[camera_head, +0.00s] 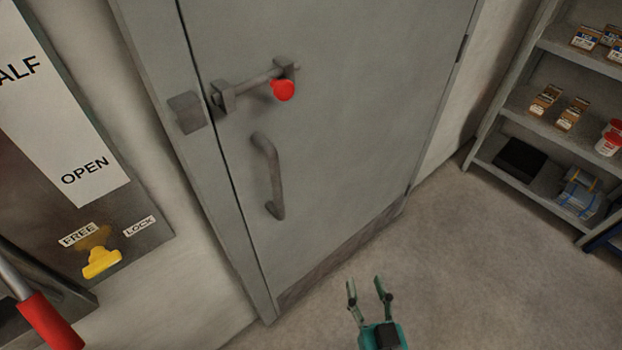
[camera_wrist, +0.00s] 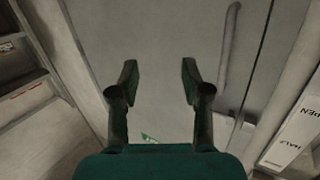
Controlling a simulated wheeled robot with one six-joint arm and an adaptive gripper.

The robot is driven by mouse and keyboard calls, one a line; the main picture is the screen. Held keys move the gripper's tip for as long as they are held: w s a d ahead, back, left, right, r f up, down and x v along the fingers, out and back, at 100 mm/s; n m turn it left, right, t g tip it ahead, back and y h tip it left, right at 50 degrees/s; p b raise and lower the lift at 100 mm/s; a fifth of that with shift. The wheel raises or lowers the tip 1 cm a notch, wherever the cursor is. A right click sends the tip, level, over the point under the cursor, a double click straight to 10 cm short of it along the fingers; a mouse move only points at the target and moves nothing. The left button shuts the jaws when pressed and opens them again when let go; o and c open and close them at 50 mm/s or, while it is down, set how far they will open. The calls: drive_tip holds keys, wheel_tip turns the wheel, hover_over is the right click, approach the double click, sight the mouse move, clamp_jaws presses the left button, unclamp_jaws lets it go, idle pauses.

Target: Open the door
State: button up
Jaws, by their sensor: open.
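The grey door (camera_head: 345,120) looks closed in its frame. A vertical pull handle (camera_head: 270,172) is fixed near its left edge. Above the handle is a slide bolt (camera_head: 255,80) with a red knob (camera_head: 283,90). A keeper block (camera_head: 186,112) is on the frame to its left; I see no bar clearly crossing the gap between them. My gripper (camera_head: 368,288) is open and empty, low in front of the door, below and right of the handle. In the wrist view my open fingers (camera_wrist: 159,85) point at the door, with the handle (camera_wrist: 230,45) to their right, apart from them.
A shelf rack (camera_head: 540,110) with boxes and cans stands at the right. At the left are a marked panel (camera_head: 60,110), a yellow knob (camera_head: 102,262) and a red-gripped lever (camera_head: 50,320). The floor (camera_head: 460,270) right of my gripper is clear.

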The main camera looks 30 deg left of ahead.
sight(278, 187)
drive_tip(key=w+a+r+n+g+y, duration=0.1)
drive_tip(key=a+r+n+g+y, duration=0.15)
drive_tip(key=a+r, duration=0.4)
drive_tip(key=w+a+r+n+g+y, duration=0.1)
drive_tip(key=w+a+r+n+y, duration=0.2)
drive_tip(key=a, duration=0.6)
drive_tip(key=shift+m, duration=0.25)
drive_tip(key=x, duration=0.6)
drive_tip(key=s+x, duration=0.1)
drive_tip(key=x, duration=0.2)
drive_tip(key=shift+w+a+r, duration=0.2)
drive_tip(key=shift+a, duration=0.5)
clamp_jaws()
